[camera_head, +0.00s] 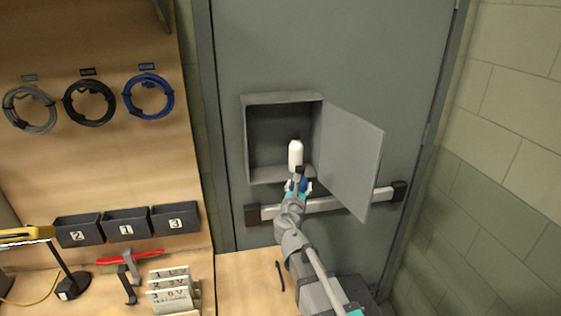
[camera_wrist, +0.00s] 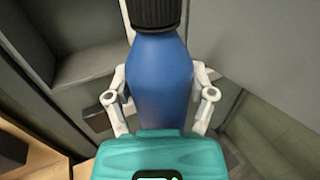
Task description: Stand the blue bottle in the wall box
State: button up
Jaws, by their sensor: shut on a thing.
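The blue bottle (camera_wrist: 160,80) with its black ribbed cap fills the middle of the wrist view. My gripper (camera_wrist: 160,98) is shut on it, with one finger on each side of the blue body. In the head view, my gripper (camera_head: 299,186) is just in front of the lower edge of the wall box (camera_head: 282,176), and only a little of the blue bottle (camera_head: 304,184) shows there. The wall box is open, with a dark inside.
The box door (camera_head: 348,155) stands swung open to the right of my gripper. A push bar (camera_head: 330,203) runs across the grey door below the box. A wooden bench (camera_head: 240,285) with a dark handle-like item (camera_head: 280,276) lies below. Labelled bins (camera_head: 127,224) hang at left.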

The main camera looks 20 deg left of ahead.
jog(key=a+r+n+g+y+p, duration=0.2)
jog(key=a+r+n+y+p, duration=0.3)
jog(key=r+p, duration=0.9)
jog(key=shift+a+r+g+y, duration=0.3)
jog(key=shift+a+r+y, duration=0.35)
jog(key=shift+a+y, duration=1.05)
jog(key=shift+a+f+h, duration=0.1)
jog(key=shift+a+h, duration=0.35)
jog(key=shift+h, duration=0.05)
jog(key=w+a+f+b, duration=0.6)
jog(key=w+f+b, duration=0.3)
jog(key=w, duration=0.2)
jog(key=shift+w, duration=0.25)
jog(key=shift+w+a+f+b, duration=0.25)
jog(key=shift+w+f+b, duration=0.15)
jog(key=shift+f+b, duration=0.2)
notch_tip(320, 180, down, 3)
jog(key=b, duration=0.3)
jog(key=shift+r, duration=0.1)
